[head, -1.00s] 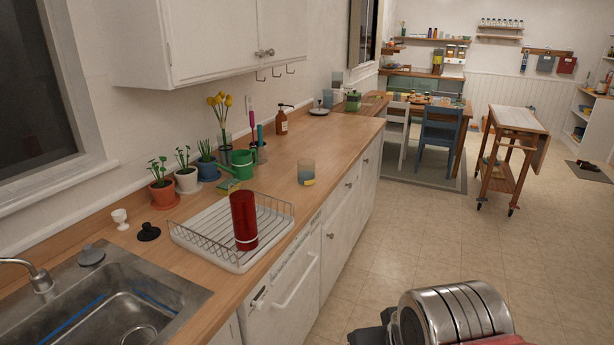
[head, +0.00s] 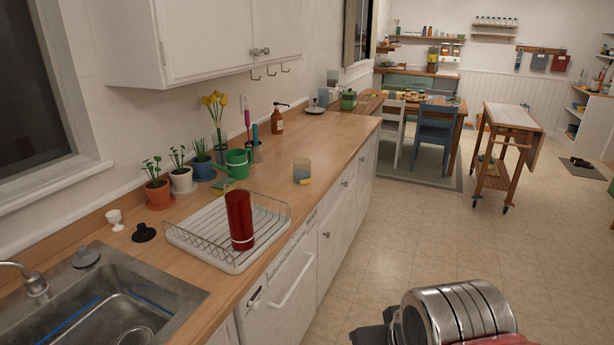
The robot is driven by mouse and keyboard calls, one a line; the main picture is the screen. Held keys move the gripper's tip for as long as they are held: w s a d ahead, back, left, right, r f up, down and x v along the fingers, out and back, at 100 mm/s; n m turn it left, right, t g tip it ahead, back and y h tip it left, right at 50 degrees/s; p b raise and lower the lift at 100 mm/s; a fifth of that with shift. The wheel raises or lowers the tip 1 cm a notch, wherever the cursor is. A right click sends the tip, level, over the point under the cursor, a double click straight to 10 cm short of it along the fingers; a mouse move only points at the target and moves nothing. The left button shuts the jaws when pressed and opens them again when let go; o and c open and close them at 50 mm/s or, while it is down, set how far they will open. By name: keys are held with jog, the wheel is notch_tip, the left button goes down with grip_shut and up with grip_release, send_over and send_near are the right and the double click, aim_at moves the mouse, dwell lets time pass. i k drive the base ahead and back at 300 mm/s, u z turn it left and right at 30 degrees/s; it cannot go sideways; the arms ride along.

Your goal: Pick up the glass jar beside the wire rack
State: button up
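The glass jar (head: 301,168) is a clear, short, wide vessel standing upright on the wooden counter, with bluish and yellow colour showing at its lower part. It stands beyond and to the right of the wire rack (head: 190,244), apart from it. The wire rack is a low dish rack with a white ribbed tray, and a red cylinder (head: 239,218) stands in it. Part of my arm, silver with dark rings, shows at the lower right, over the floor and away from the counter. My gripper's fingers do not show.
A green watering can (head: 238,163) and several potted plants line the wall behind the rack. A sink (head: 178,302) lies at the near left. Wall cabinets (head: 215,40) overhang the counter. The floor (head: 420,235) right of the counter is clear. A wooden cart (head: 510,118) stands farther back.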

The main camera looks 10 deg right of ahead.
aim_at(301, 166)
jog(key=z, duration=1.25)
jog(key=i, duration=2.85)
jog(key=u, duration=0.3)
